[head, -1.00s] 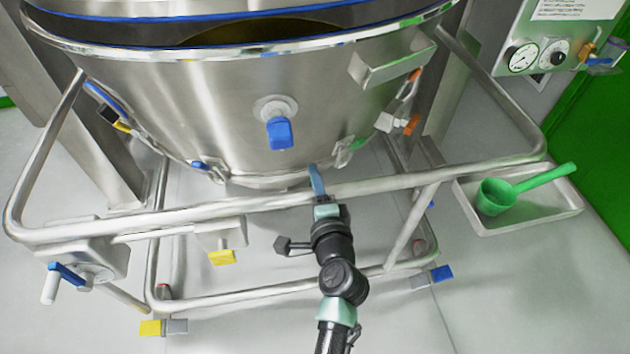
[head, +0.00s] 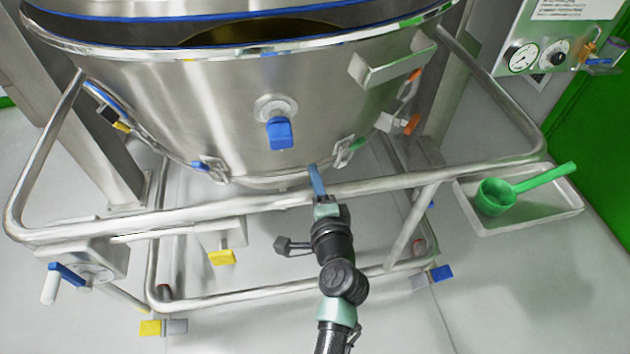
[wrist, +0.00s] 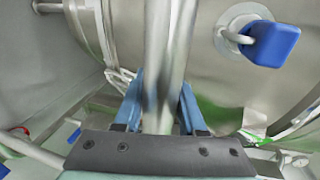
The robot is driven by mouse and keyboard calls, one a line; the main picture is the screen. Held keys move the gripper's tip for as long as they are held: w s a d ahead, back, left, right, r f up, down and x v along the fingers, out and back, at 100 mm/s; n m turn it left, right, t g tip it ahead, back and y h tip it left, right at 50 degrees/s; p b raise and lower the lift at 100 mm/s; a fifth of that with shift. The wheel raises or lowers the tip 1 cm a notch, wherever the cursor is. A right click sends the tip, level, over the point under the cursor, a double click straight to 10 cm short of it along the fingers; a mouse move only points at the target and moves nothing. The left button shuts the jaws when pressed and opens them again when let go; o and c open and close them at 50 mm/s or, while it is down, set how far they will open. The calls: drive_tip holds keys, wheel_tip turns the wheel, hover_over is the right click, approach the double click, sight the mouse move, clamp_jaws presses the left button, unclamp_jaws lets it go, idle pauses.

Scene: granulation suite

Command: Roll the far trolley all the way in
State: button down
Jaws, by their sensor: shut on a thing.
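The trolley is a steel tube frame that carries a large steel bowl (head: 220,110). Its front push rail (head: 240,207) runs across the head view. My gripper (head: 317,185) is shut on this rail, right of its middle. In the wrist view my gripper's blue fingers (wrist: 159,100) lie on both sides of the rail (wrist: 165,65). The lower frame bar (head: 250,293) and the yellow (head: 150,328) and blue (head: 441,273) pedals show near the floor. The far side of the trolley is hidden behind the bowl.
A blue-handled valve (head: 280,134) sits on the bowl's front. A crank box (head: 78,262) hangs at the left. A tray (head: 530,216) with a green scoop (head: 495,197) is at the right. A gauge panel (head: 545,45) is at the upper right. The floor in front is clear.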

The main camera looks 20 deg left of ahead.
drive_tip(key=shift+w+a+r, duration=0.1)
drive_tip(key=shift+w+a, duration=0.35)
drive_tip(key=shift+w, duration=0.15)
drive_tip(key=shift+w+a+r, duration=0.1)
drive_tip(key=shift+w+a, duration=0.3)
drive_tip(key=shift+w, duration=0.2)
drive_tip(key=c, duration=0.5)
unclamp_jaws()
drive_tip(key=shift+f, duration=0.15)
drive_tip(key=shift+s+d, duration=0.1)
drive_tip(key=shift+s, duration=0.05)
drive_tip(key=p+v, duration=0.1)
drive_tip(key=v, duration=1.1)
drive_tip(key=shift+s+d+p, duration=0.2)
drive_tip(key=shift+s+p, duration=0.1)
drive_tip(key=shift+s, duration=0.05)
